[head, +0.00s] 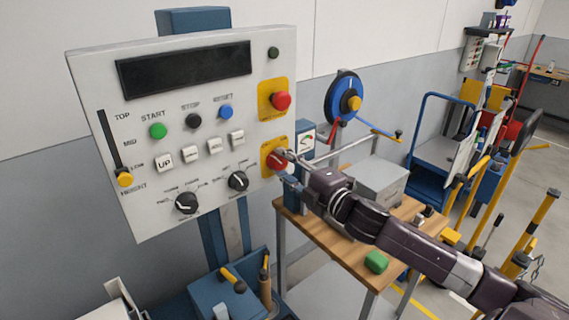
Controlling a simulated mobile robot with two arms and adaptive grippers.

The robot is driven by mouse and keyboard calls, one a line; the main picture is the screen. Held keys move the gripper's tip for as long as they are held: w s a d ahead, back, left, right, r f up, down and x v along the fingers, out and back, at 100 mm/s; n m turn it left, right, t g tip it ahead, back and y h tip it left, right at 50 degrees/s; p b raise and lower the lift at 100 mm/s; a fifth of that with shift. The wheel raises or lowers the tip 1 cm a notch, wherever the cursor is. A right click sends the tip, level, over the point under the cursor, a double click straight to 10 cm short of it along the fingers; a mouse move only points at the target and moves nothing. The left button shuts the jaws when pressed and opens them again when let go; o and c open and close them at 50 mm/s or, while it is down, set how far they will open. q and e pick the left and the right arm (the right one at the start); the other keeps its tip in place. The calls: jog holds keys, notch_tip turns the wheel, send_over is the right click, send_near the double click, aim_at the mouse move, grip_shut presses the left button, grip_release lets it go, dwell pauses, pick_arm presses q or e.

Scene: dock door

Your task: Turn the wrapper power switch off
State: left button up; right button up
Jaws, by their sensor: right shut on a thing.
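The wrapper control panel (205,120) is a light grey box that faces me at the left. The power switch (271,161) is a red rotary knob on a yellow plate at the panel's lower right. My right gripper (285,161) reaches in from the right and is shut on the red knob, its fingers hiding part of it. The exact angle of the knob is hard to read. My left gripper is not in view.
A red emergency button (281,100) sits on another yellow plate just above the switch. Black selector knobs (238,181) lie to the lower left. A wooden workbench (335,238) with a green block (376,261) stands below my right arm. A blue cart (432,155) is behind.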

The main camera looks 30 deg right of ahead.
jog(key=shift+n, duration=0.6)
jog(key=shift+o, duration=0.2)
jog(key=shift+c, duration=0.2)
jog(key=o, duration=1.2)
jog(key=shift+s+f, duration=0.15)
jog(key=shift+s, duration=0.7)
jog(key=s, duration=1)
jog(key=shift+d, duration=0.4)
jog(key=shift+s, duration=0.1)
